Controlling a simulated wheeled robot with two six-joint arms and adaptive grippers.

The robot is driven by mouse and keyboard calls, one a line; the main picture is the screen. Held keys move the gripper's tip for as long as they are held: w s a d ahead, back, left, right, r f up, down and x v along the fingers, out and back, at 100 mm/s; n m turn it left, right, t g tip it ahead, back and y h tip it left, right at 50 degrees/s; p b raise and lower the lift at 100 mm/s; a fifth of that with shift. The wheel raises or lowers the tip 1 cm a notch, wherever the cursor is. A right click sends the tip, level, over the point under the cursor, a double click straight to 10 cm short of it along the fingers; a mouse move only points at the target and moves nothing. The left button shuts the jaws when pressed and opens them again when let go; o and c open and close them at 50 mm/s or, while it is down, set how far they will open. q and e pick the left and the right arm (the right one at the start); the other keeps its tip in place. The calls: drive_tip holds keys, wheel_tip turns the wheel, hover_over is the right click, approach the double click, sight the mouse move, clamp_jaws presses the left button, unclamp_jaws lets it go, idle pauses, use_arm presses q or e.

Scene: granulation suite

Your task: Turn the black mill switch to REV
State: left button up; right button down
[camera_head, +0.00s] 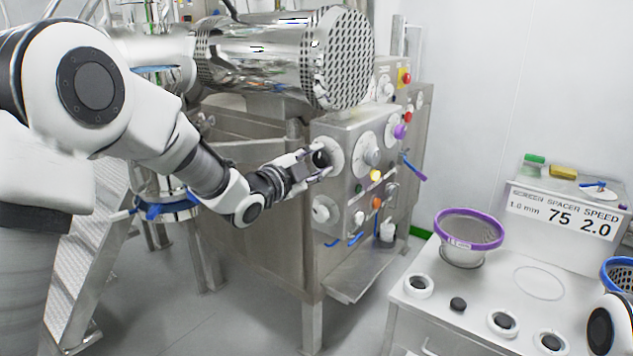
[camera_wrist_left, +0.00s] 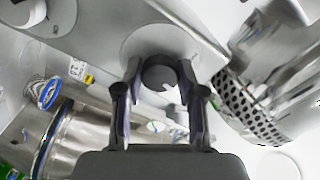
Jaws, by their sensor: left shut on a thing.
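The black mill switch (camera_head: 320,158) is a round dark knob on a pale round plate, at the upper left of the steel control panel (camera_head: 345,137). My left gripper (camera_head: 322,165) reaches it from the left and is shut on it. In the left wrist view the black mill switch (camera_wrist_left: 160,72) sits between the two fingers of my left gripper (camera_wrist_left: 160,80), one on each side. The fingers partly cover the knob in the head view, and its pointer and the REV mark cannot be read. My right gripper is not in view.
Other dials, a yellow button (camera_head: 376,175) and an orange button (camera_head: 377,203) sit close by on the panel. A perforated steel drum (camera_head: 345,57) hangs above it. At the right, a white bench (camera_head: 455,325) carries a purple-rimmed sieve (camera_head: 468,230) and several round parts.

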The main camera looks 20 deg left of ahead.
use_arm(q)
drive_tip(key=m+b, duration=0.5)
drive_tip(key=b, duration=0.1)
drive_tip(key=shift+f, duration=0.15)
drive_tip(key=shift+m+b, duration=0.7)
drive_tip(key=shift+b, duration=0.3)
drive_tip(key=o, duration=1.1)
drive_tip(key=shift+d, duration=0.1)
drive_tip(key=shift+o, duration=0.2)
drive_tip(key=v, duration=0.7)
drive_tip(key=shift+s, duration=0.2)
